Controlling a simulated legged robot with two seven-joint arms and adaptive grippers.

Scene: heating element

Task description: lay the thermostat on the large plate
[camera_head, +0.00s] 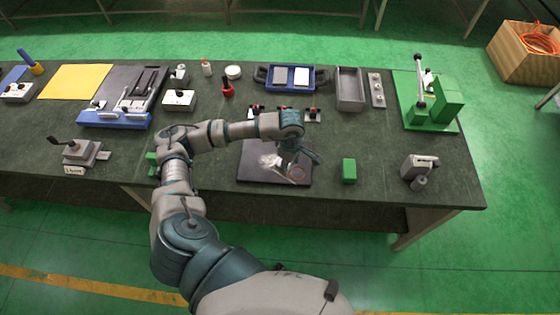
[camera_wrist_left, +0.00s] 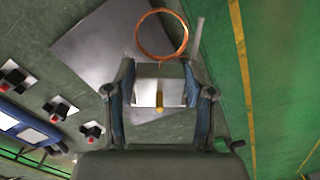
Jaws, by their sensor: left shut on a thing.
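The thermostat (camera_wrist_left: 160,92) is a silvery box with a short brass stem and a copper-coloured coil (camera_wrist_left: 162,36). My left gripper (camera_wrist_left: 160,90) is shut on the box, with one finger on each side. In the head view, the left gripper (camera_head: 283,163) is over the large plate (camera_head: 250,174), a dark, flat square near the table's front edge. The coil (camera_head: 297,174) shows there as a thin ring over the plate's right part. In the wrist view, the plate (camera_wrist_left: 95,45) lies beyond the thermostat. I cannot tell whether they touch. My right gripper is out of view.
A green block (camera_head: 349,171) stands to the right of the plate, and a grey device (camera_head: 420,167) farther right. Small red-and-black pieces (camera_head: 312,115) and a blue tray (camera_head: 266,76) lie behind the plate. A green press (camera_head: 440,100) stands at the table's right end.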

